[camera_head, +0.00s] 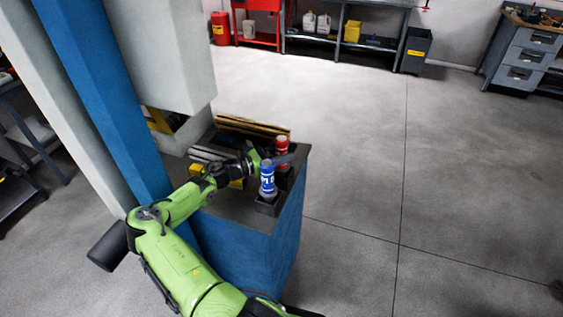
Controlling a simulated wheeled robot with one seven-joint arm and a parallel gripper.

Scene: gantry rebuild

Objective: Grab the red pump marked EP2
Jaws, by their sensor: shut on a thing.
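A red pump (281,145) with a white band stands upright at the right end of the blue-sided bench. Its marking is too small to read. My gripper (279,159) reaches in from the left at its height and is shut on it. A finger crosses in front of the pump and hides its middle. The lower part shows close to a dark holder, and I cannot tell whether it is still seated there. A blue pump (267,180) with a white label stands upright in a dark holder just in front of my gripper.
The dark bench top (236,207) also carries long bars (250,127) at the back and yellow pieces (236,183) beside my arm. A blue column (115,110) rises at the left. The floor right of the bench is clear.

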